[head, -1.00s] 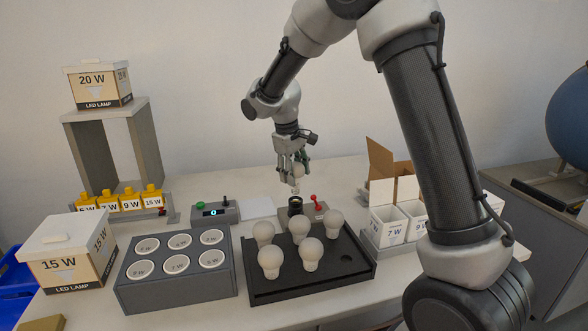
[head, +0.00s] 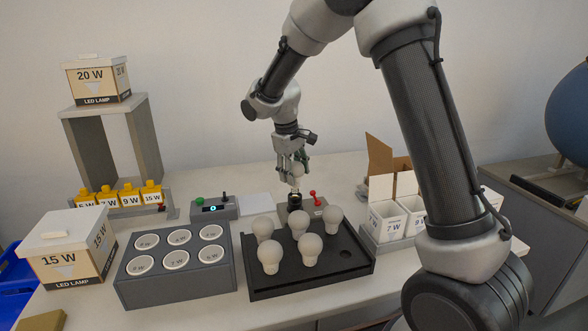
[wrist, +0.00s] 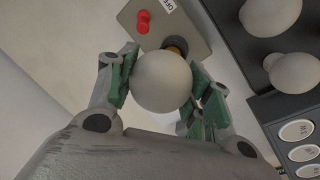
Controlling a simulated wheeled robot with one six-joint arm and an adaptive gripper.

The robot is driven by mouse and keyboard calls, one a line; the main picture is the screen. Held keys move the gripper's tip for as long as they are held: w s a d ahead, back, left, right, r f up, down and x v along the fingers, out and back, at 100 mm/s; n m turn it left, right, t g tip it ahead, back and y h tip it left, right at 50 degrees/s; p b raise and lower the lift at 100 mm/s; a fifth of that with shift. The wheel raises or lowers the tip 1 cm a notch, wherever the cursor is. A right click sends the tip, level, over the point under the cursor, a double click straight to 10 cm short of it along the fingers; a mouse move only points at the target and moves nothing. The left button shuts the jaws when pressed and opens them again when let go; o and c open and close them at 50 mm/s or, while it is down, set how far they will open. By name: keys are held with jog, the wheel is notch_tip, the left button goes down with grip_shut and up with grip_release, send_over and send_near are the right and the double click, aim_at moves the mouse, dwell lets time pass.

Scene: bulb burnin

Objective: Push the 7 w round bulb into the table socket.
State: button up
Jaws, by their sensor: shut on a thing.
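My gripper (head: 293,166) points down and is shut on a white round bulb (head: 297,171), its fingers on either side of the globe. The bulb is upright, with its base at the mouth of the black table socket (head: 295,201). I cannot tell how far the base is inside. In the wrist view, the globe (wrist: 165,82) sits between the green finger pads and hides most of the dark socket (wrist: 177,44). The bulb's wattage does not show.
A red lever (head: 315,198) stands beside the socket. A black tray (head: 345,268) with several bulbs lies in front. A grey block of labelled cups (head: 180,287) is to the left. White bins (head: 388,222) stand right, and a control box (head: 214,209) is behind left.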

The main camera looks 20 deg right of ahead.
jog(key=shift+a+x, duration=0.1)
jog(key=shift+x, duration=0.6)
jog(key=shift+a+x, duration=0.15)
jog(key=shift+x, duration=0.5)
jog(key=o, duration=1.1)
jog(key=shift+s+f, duration=0.1)
jog(key=shift+s, duration=0.05)
jog(key=shift+c, duration=0.2)
jog(key=v, duration=1.2)
